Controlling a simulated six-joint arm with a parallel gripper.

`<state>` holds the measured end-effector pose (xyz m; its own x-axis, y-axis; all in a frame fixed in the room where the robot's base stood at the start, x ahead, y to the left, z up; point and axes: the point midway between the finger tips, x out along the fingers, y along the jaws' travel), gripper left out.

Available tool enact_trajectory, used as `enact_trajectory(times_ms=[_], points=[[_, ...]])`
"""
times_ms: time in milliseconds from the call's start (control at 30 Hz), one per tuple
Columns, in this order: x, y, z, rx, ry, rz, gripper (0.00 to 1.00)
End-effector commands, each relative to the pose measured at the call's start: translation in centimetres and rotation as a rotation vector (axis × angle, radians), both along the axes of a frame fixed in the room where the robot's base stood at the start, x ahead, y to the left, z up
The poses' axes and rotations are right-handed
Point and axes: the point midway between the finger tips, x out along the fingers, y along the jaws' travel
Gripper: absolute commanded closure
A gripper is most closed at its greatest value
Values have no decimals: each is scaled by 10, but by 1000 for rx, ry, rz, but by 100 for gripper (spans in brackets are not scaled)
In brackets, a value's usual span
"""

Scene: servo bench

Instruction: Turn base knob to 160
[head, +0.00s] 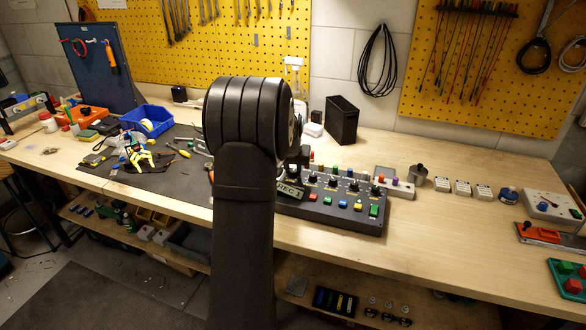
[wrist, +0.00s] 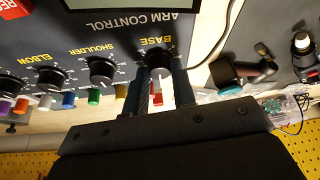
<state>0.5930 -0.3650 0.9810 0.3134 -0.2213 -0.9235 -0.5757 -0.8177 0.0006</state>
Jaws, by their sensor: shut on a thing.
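The black control panel (head: 335,212) lies on the bench in the head view, partly behind my arm. In the wrist view its face (wrist: 110,42) carries the label "ARM CONTROL". The black base knob (wrist: 158,58) is at the right of a row, under the word BASE. My gripper (wrist: 160,72) has one finger on each side of it and is shut on it. The fingers hide part of the knob and its scale, so I cannot read its setting.
The shoulder knob (wrist: 101,70) and elbow knob (wrist: 50,77) are left of the base knob in the wrist view. A red-and-white cap (wrist: 157,92) shows between my fingers. A black box (head: 342,120) stands behind the panel.

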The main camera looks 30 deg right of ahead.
Motion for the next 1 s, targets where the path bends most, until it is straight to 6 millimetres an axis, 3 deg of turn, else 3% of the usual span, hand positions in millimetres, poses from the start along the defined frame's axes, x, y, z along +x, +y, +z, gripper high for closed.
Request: enact_trajectory(times_ms=[267,1000], points=[[1,1,0,1,2,-142,99],[5,3,-1,0,1,-833,99]])
